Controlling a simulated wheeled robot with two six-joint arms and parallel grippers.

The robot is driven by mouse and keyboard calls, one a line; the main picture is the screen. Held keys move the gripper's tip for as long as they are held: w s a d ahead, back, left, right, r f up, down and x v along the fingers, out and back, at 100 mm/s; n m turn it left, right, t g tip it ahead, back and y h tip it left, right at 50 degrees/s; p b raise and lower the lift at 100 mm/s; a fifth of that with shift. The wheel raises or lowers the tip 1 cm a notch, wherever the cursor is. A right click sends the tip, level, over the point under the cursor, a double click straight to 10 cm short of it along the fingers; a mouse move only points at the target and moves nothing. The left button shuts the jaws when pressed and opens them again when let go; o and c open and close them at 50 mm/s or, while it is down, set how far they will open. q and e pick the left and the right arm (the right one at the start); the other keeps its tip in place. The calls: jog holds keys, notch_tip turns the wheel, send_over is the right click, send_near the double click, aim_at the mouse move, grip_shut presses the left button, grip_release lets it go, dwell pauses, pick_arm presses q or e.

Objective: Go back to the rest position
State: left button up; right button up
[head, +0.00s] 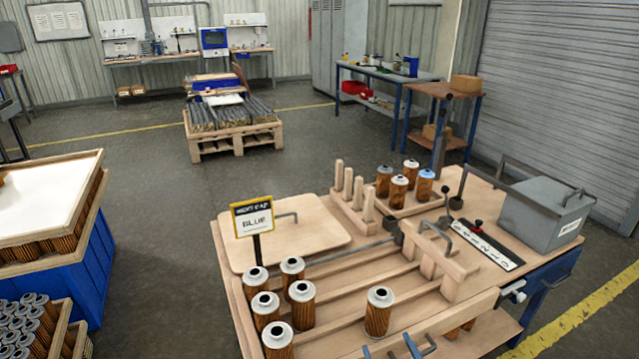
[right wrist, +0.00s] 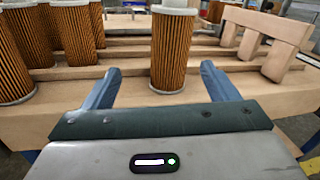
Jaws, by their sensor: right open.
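My right gripper (head: 388,346) shows at the bottom edge of the head view, with its blue fingers apart and nothing held. In the right wrist view, its open fingers (right wrist: 160,72) point toward a single brown pleated cartridge (right wrist: 172,50) with a pale base. That cartridge (head: 379,314) stands upright on the slatted wooden rack in the head view, just beyond the fingertips. I cannot tell whether the fingertips reach beside it. My left gripper is not in view.
A grey box (head: 543,216) and a lever panel (head: 482,243) are at the right.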

jog(key=s+a+n+g+y, duration=0.2)
jog(key=s+n+g+y, duration=0.3)
jog(key=n, duration=0.7)
jog(key=s+a+n+g, duration=0.3)
jog(key=s+n, duration=0.5)
jog(key=n, duration=0.3)
jog(key=s+d+f+n+g+h, duration=0.2)
jog(key=s+d+n+g+h, duration=0.4)
jog(key=s+d+n+h, duration=0.6)
jog(key=s+d+f+m+g+y, duration=0.1)
jog(key=d+f+y, duration=0.1)
jog(key=f, duration=1.3)
jog(key=s+d+f+m+g+y, duration=0.1)
jog(key=s+d+f, duration=0.1)
jog(key=f, duration=1.3)
jog(key=s+d+f, duration=0.1)
jog(key=s+f, duration=1.6)
jog(key=f, duration=0.1)
jog(key=shift+s+f+g, duration=0.15)
jog(key=shift+f+g, duration=0.15)
jog(key=shift+g, duration=0.1)
